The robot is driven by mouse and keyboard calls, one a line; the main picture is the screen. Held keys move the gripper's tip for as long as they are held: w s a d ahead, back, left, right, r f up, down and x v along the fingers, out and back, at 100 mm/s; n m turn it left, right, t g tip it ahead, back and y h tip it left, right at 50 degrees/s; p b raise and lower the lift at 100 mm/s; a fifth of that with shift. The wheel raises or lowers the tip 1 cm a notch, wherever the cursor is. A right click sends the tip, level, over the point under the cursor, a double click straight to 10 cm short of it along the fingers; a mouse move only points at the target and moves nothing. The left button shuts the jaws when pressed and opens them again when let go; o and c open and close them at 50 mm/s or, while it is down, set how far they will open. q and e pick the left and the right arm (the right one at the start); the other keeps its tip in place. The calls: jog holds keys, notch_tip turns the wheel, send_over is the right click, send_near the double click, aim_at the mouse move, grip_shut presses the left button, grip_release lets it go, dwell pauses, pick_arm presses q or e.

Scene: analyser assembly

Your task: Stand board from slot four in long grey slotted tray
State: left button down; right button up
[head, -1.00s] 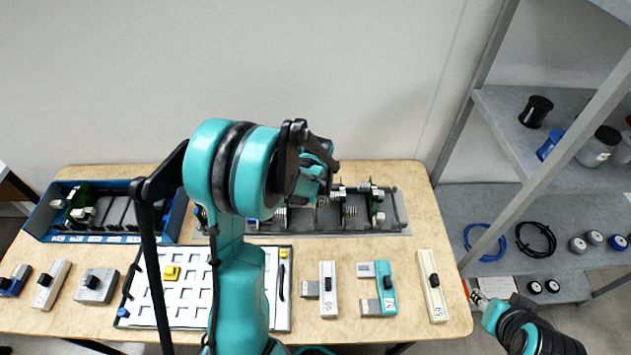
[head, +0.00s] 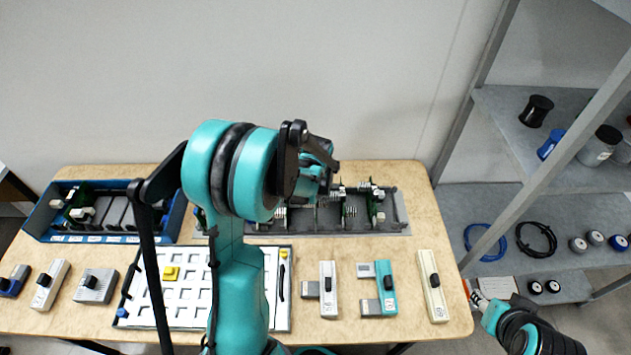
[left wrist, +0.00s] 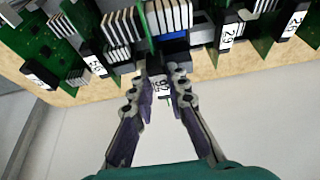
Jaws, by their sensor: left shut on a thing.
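The long grey slotted tray (head: 400,212) lies at the back of the table, with several green boards (head: 377,208) standing upright in it. My left gripper is hidden behind my own arm in the head view, over the tray. In the left wrist view my left gripper (left wrist: 158,84) is shut on the labelled dark tab of a board (left wrist: 160,92), among other standing boards. Pale fins and a blue part lie just beyond the fingertips. Whether this board is seated in a slot is hidden. My right gripper (head: 478,299) is low at the right, beside the table; its fingers are too small to read.
A blue bin (head: 40,222) with boards stands at the back left. A white tray (head: 190,312) with a yellow piece lies in front, partly behind my arm. Several labelled modules (head: 432,285) line the front. Grey shelving (head: 475,200) stands at the right.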

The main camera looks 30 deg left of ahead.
pick_arm(q)
jog(key=shift+f, duration=0.1)
jog(key=shift+f+b, duration=0.8)
jog(key=shift+b, duration=0.05)
jog(key=shift+f, duration=0.15)
jog(key=shift+f+b, duration=0.45)
jog(key=shift+b, duration=0.2)
jog(key=shift+f, duration=0.1)
dwell(0.3)
jog(key=shift+f+b, duration=0.85)
jog(key=c, duration=1.3)
grip_release()
